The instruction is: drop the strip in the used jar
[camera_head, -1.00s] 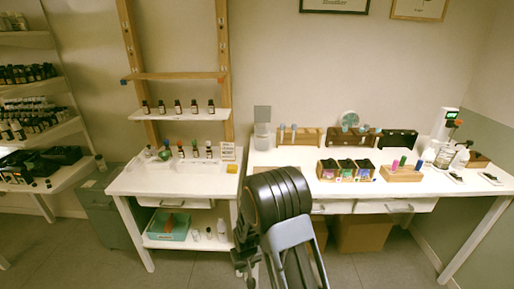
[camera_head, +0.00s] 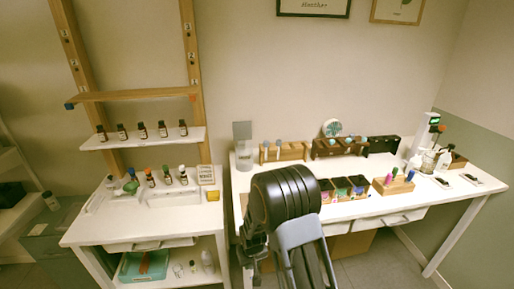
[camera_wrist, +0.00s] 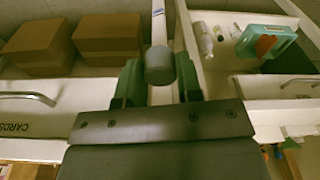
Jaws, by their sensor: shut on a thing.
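In the wrist view my gripper (camera_wrist: 159,80) has its two green fingers shut on a slim white strip (camera_wrist: 158,25) with a grey round end. The strip points away from the gripper, over the gap between the two tables. In the head view my arm hides the gripper and strip. A clear jar (camera_head: 243,158) stands at the left end of the right table, in front of a grey panel. It is beyond my arm and apart from it. Any label on it is too small to read, so I cannot tell if it is the used jar.
The left table (camera_head: 100,228) carries several bottles and a small sign (camera_head: 206,174). A teal tray (camera_head: 145,265) and cardboard boxes (camera_wrist: 110,35) sit below.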

